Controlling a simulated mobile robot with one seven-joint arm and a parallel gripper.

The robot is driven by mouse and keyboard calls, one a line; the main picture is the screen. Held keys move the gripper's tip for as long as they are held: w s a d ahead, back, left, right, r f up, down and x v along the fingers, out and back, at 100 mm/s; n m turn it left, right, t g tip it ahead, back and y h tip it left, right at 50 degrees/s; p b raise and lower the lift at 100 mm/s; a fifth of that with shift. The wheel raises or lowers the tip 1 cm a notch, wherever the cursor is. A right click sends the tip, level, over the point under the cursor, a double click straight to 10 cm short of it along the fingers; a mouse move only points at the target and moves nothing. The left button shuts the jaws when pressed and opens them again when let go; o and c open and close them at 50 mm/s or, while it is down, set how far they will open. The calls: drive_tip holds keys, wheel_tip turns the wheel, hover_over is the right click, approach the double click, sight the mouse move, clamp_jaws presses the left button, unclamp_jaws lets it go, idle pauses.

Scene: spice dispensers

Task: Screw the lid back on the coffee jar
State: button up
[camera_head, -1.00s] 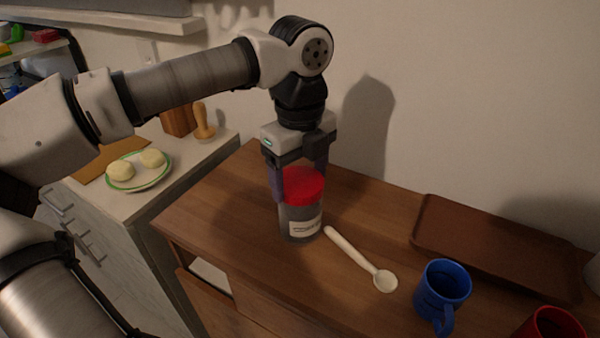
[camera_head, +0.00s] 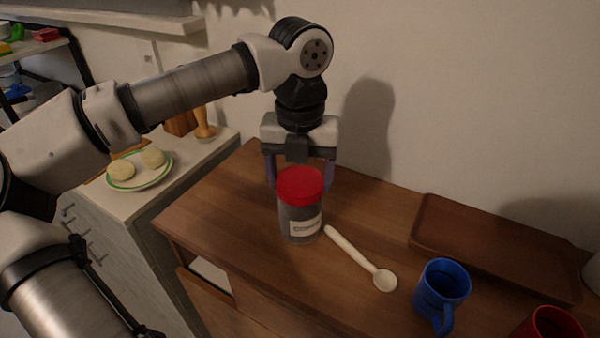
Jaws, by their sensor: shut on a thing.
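The coffee jar (camera_head: 298,225) stands upright on the wooden cabinet top, dark inside with a white label on its front. The red lid (camera_head: 300,186) sits level on top of the jar; I cannot tell how tightly it is seated. My gripper (camera_head: 301,178) points straight down over the jar and is shut on the lid, one finger on its left side and one on its right. The far side of the lid and the finger contact are partly hidden.
A cream spoon (camera_head: 352,250) lies just right of the jar. A blue mug (camera_head: 442,290) and a red mug (camera_head: 552,325) stand front right. A brown tray (camera_head: 480,235) lies behind them. A plate (camera_head: 141,182) with pale round items is on the left counter.

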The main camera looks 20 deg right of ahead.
drive_tip(key=m, duration=0.8)
drive_tip(key=shift+f, duration=0.1)
drive_tip(key=shift+m, duration=0.3)
drive_tip(key=shift+m, duration=0.4)
drive_tip(key=m, duration=0.8)
